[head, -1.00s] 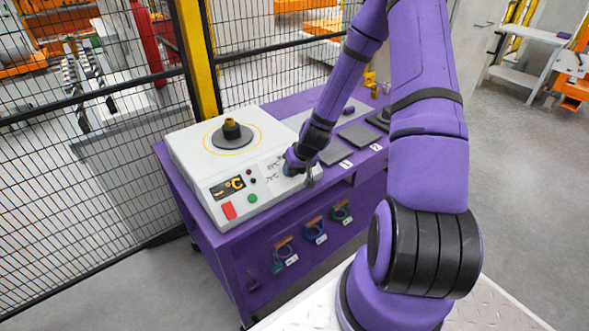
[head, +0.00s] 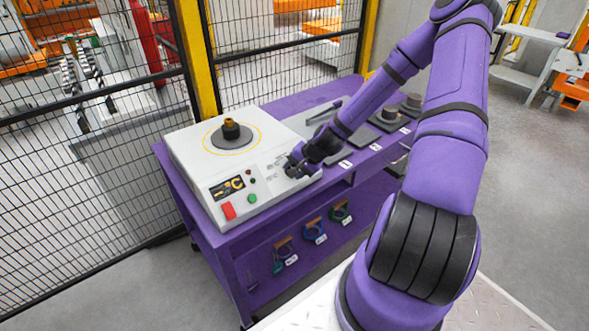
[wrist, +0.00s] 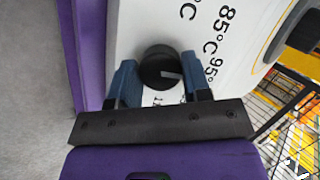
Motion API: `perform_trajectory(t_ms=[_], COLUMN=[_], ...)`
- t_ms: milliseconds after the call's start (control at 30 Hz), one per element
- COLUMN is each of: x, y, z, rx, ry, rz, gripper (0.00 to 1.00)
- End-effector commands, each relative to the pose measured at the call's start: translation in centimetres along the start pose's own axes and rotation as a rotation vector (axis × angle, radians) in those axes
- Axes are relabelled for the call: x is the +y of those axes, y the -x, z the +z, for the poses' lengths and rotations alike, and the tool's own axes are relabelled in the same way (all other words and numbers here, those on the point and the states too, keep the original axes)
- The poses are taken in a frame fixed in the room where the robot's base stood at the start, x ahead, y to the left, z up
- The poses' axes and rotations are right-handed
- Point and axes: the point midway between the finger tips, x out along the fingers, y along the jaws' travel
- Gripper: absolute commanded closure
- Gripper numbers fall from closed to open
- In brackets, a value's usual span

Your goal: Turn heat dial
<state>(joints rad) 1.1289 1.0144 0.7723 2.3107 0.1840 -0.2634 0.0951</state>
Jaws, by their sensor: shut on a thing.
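The heat dial (wrist: 160,68) is a round black knob with a white pointer mark, on the white heater box (head: 185,155). In the wrist view printed temperatures, including 85°C and 95°, stand around it. My gripper (wrist: 158,80) has its blue fingers on either side of the dial and is shut on it. In the head view my gripper (head: 294,165) is at the right end of the box's front panel, and it hides the dial there. The box also carries a dark display reading °C (head: 227,188), a red switch (head: 229,211) and a green button (head: 252,198).
A black disc with a brass-coloured fitting (head: 231,133) sits on top of the box. The purple bench (head: 235,250) holds dark pads and round parts to the right, with coloured items hanging on its front. A mesh fence (head: 90,110) stands behind.

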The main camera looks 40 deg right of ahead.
Motion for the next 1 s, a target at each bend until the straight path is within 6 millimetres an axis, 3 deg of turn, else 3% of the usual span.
perform_trajectory(t_ms=[767, 800, 900, 1000], x=[0.06, 0.06, 0.06, 0.04], y=[0.00, 0.00, 0.00, 0.00], z=[0.02, 0.02, 0.02, 0.02], rx=[-0.001, -0.001, 0.000, 0.000], ry=[-0.096, -0.095, -0.095, -0.095], rz=[-0.028, -0.028, -0.028, -0.029], gripper=[0.80, 0.49, 0.30, 0.30])
